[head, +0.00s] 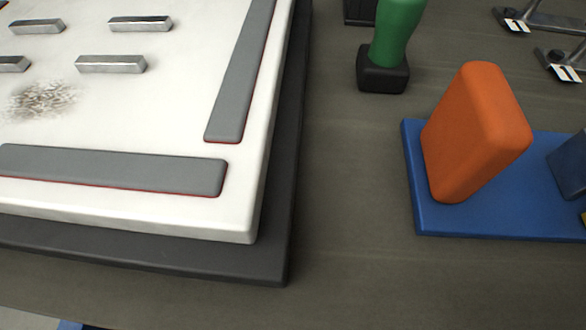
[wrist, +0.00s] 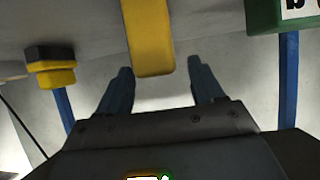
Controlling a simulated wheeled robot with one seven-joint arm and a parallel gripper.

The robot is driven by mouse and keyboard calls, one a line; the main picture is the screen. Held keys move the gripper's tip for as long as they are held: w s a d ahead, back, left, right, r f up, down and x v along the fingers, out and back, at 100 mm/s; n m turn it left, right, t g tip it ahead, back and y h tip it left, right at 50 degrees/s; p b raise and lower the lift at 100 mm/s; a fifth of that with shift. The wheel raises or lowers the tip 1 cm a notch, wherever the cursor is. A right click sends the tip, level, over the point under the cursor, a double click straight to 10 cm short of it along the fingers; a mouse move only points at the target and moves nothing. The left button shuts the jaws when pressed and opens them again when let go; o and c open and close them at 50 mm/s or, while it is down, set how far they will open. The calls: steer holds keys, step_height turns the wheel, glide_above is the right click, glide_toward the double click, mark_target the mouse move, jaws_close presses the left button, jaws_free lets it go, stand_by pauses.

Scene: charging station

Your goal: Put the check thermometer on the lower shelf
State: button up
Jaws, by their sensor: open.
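My gripper (wrist: 160,68) shows in the wrist view with its two dark blue-grey fingers apart; it is open. A yellow upright piece (wrist: 150,35) reaches down from the top edge, in line with the gap between the fingers. I cannot tell whether it is between them or beyond them, and no finger visibly touches it. I cannot tell whether it is the check thermometer. No shelf board can be made out for certain; two blue posts (wrist: 289,80) stand on either side of the gripper. My gripper is not in the head view.
The wrist view has a black-and-yellow piece (wrist: 50,65) at left and a green lettered block (wrist: 293,14) at upper right. The head view has a white panel (head: 150,205), a green handle (head: 397,30), and an orange block (head: 470,135) on a blue plate (head: 480,222). Bare table lies between.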

steer(key=shift+r, duration=0.15)
steer(key=p+v, duration=0.2)
steer(key=v, duration=1)
steer(key=shift+p, duration=0.35)
